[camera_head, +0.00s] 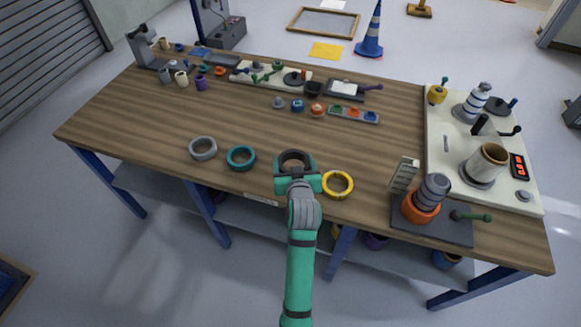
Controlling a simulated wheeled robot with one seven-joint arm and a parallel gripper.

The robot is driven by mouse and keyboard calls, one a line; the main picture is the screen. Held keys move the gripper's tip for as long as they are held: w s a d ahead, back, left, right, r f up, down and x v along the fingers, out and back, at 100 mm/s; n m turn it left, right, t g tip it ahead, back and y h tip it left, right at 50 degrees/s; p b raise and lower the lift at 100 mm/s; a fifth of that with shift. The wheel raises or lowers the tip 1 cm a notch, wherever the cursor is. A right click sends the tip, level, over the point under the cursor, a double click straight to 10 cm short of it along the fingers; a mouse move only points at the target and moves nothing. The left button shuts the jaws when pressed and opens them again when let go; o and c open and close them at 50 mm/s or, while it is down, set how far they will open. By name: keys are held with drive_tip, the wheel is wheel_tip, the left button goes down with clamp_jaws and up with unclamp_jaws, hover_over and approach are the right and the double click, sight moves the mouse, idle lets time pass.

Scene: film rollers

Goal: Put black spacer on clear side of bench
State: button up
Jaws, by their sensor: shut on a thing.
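The black spacer (296,154) is a dark ring near the bench's front edge, in the row of ring spacers. My gripper (295,172) is shut on it, and the jaws hide part of its sides and front. I cannot tell whether the ring touches the wood or is slightly lifted. The wooden bench (130,115) has a bare stretch on its left, and a bare strip lies behind the spacers.
A teal ring (241,158) and a grey ring (203,148) lie to the left. A yellow ring (338,184) lies close on the right. An orange-based fixture (421,207) and a white panel (445,165) with machines occupy the right. Small parts crowd the back.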

drive_tip(key=shift+w+a+f, duration=0.25)
drive_tip(key=shift+w+f, duration=0.25)
drive_tip(key=shift+f, duration=0.1)
drive_tip(key=shift+w+a+f, duration=0.2)
drive_tip(key=shift+w+f, duration=0.3)
drive_tip(key=shift+f, duration=1.7)
drive_tip(key=o, duration=1.2)
drive_tip(key=shift+w+f, duration=0.1)
drive_tip(key=shift+f, duration=0.1)
drive_tip(key=shift+r, duration=0.15)
